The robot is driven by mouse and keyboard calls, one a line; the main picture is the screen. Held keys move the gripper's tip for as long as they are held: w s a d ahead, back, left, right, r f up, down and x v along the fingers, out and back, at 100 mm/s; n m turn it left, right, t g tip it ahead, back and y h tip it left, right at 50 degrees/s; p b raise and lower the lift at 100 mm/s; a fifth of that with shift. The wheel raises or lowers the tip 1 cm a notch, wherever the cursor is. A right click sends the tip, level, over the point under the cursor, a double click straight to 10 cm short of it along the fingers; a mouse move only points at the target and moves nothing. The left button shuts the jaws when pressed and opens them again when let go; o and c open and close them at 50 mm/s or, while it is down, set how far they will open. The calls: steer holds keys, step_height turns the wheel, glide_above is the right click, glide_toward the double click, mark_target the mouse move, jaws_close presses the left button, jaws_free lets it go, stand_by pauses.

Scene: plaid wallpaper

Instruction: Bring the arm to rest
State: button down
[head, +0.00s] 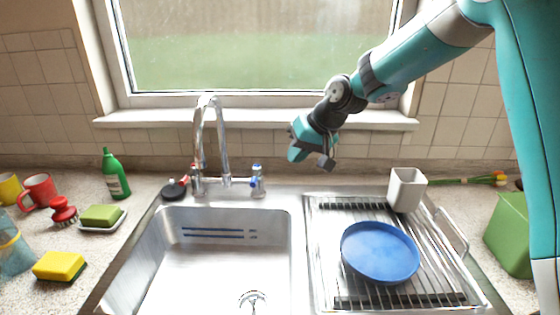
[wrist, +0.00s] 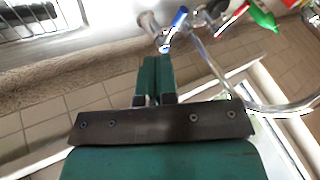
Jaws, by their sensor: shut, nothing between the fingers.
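My arm reaches in from the upper right in the head view. My gripper (head: 300,148) hangs in the air in front of the window, above the back edge of the sink and right of the faucet. In the wrist view my gripper (wrist: 155,72) shows its two green fingers together, with nothing between them. It touches nothing that I can see.
The faucet (head: 222,140) stands left of my gripper. Below right, a blue plate (head: 380,252) lies on the drying rack (head: 440,270), near a white cup (head: 406,190). The basin (head: 210,275) looks empty. A green bottle (head: 115,175), mugs and sponges stand at left; a green box (head: 512,235) at right.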

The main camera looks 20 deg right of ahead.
steer(key=s+a+r+n+g, duration=0.1)
steer(key=s+n, duration=0.1)
steer(key=s, duration=0.9)
steer(key=s+a+r+n+g, duration=0.2)
steer(key=s, duration=0.9)
steer(key=s+a+r+n+g+h, duration=0.1)
steer(key=s+a+n, duration=0.1)
steer(key=s, duration=0.9)
steer(key=shift+a+r, duration=0.25)
